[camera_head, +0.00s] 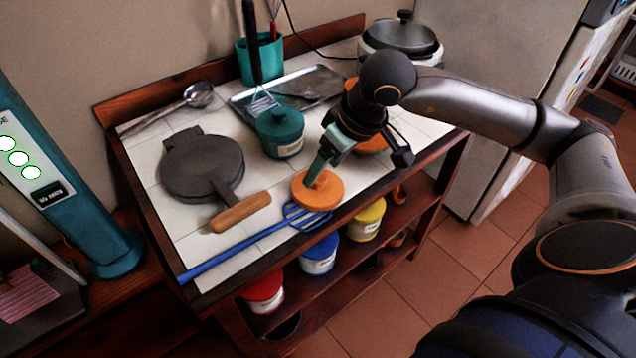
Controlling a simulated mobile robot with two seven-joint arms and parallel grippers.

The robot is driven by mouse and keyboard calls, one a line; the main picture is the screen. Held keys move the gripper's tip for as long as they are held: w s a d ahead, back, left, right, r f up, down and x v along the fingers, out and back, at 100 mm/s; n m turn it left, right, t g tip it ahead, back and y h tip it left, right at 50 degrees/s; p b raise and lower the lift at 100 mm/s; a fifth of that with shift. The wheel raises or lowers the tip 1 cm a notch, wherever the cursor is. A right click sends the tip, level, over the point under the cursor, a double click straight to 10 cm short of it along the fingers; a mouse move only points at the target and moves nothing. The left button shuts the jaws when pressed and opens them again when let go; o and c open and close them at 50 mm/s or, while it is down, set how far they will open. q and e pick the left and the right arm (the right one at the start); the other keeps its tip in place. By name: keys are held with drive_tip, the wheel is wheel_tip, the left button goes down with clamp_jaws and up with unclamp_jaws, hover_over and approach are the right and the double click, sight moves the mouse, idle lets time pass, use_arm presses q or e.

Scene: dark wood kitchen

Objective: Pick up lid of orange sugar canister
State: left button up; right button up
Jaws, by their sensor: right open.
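The round orange lid (325,196) lies near the front edge of the tiled table, beside the head of a blue slotted utensil (245,247). My right gripper (319,172) reaches in from the upper right and points down at the lid. Its teal fingertips are open at the lid's middle and hide the knob there. Whether they touch it I cannot tell. Another orange piece (374,146), perhaps the canister, shows behind the gripper and is mostly hidden by it. My left gripper is not in view.
A teal lidded canister (281,136) stands just behind the lid. A dark round iron (203,167) with a wooden handle lies to the left. A metal tray (313,84), teal utensil pot (268,60) and rice cooker (402,38) stand at the back. Lidded canisters sit on the shelf below.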

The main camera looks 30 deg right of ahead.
sight(318, 184)
drive_tip(key=shift+x, duration=1.45)
clamp_jaws()
